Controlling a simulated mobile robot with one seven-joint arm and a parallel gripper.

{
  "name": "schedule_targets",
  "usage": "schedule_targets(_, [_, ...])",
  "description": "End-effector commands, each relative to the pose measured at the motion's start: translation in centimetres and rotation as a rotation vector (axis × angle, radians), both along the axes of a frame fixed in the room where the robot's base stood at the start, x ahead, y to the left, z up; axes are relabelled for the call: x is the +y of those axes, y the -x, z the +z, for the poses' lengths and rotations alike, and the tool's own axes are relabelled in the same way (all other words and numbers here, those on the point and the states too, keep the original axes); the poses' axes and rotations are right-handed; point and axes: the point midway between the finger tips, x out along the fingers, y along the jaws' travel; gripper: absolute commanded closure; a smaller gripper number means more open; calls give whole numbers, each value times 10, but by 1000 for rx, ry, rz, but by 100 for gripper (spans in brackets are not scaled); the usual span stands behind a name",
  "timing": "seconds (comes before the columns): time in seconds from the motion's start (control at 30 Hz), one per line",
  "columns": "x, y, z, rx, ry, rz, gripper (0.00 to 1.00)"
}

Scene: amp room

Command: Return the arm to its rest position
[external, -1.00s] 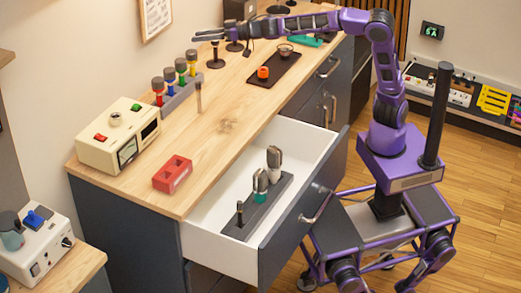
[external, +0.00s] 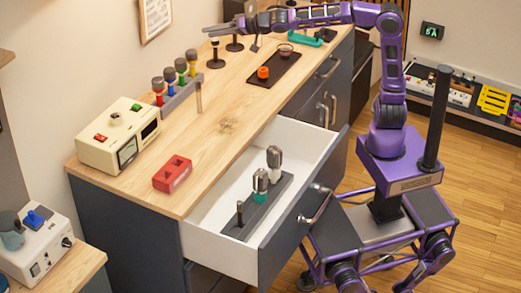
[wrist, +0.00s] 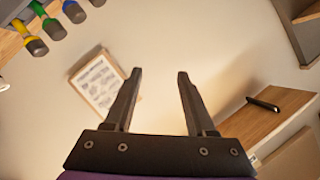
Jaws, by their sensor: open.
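My purple arm reaches out over the far end of the wooden counter. My gripper (external: 222,30) is at its left end, above the counter near the wall. In the wrist view my gripper (wrist: 158,85) is open, with its two dark fingers apart and nothing between them. The fingers point toward the pale wall and a framed sheet (wrist: 98,82).
The counter (external: 225,110) carries a rack of coloured tubes (external: 180,95), a cream device (external: 118,135), a red block (external: 172,174) and a dark tray (external: 275,72). An open white drawer (external: 210,205) juts out in front, holding a dark holder with microphones.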

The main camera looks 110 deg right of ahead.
Motion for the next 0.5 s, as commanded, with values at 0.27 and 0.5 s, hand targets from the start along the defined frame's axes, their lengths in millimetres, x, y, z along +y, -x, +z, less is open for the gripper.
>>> schedule_targets(0.27, [-74, 40, -11, -71, -130, -125, 44])
schedule_targets(0.5, [-141, 88, -23, -155, -257, -253, 44])
